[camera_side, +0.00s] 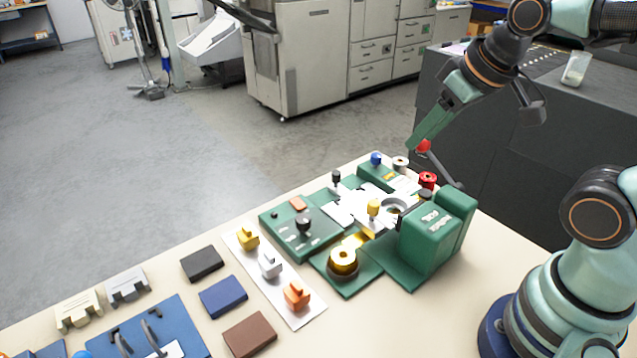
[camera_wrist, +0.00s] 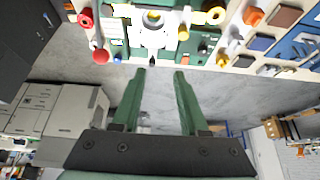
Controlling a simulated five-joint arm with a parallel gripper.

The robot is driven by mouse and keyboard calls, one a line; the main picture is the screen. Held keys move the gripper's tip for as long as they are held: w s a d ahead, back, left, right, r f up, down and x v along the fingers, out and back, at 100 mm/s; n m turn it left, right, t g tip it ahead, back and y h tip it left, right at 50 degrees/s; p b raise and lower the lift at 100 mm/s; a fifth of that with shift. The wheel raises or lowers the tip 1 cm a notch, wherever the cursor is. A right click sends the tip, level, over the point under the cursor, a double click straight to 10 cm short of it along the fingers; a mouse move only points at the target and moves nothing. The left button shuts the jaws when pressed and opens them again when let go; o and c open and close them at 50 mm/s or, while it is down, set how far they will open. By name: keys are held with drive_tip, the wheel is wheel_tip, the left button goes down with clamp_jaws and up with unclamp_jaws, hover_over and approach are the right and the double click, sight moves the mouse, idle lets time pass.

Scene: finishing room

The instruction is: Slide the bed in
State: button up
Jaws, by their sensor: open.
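A green machine (camera_side: 425,243) stands on the cream table. A pale silver sliding plate (camera_side: 345,212), which looks like the bed, lies in its middle with a yellow knob (camera_side: 373,208) near it. How far it is slid in I cannot tell. The plate also shows in the wrist view (camera_wrist: 150,40), beyond my fingertips. My gripper (camera_wrist: 160,72) is open and empty, its two green fingers apart. In the side view my gripper (camera_side: 412,146) hangs above the machine's back edge, near a red ball knob (camera_side: 424,146) on a lever; I cannot tell if they touch.
A brass roll (camera_side: 343,262), a red knob (camera_side: 428,180) and a blue knob (camera_side: 376,159) sit around the plate. A white strip with yellow, silver and orange blocks (camera_side: 296,296) lies left of the machine. Dark, blue and brown pads (camera_side: 250,334) lie farther left. Open floor lies beyond the table.

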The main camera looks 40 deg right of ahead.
drive_tip(key=shift+o, duration=0.4)
drive_tip(key=shift+o, duration=0.9)
drive_tip(key=m+g, duration=0.2)
drive_tip(key=g, duration=0.4)
hover_over(337, 173)
wheel_tip(337, 173, down, 9)
wheel_tip(337, 173, down, 12)
drive_tip(key=shift+r, duration=0.2)
clamp_jaws()
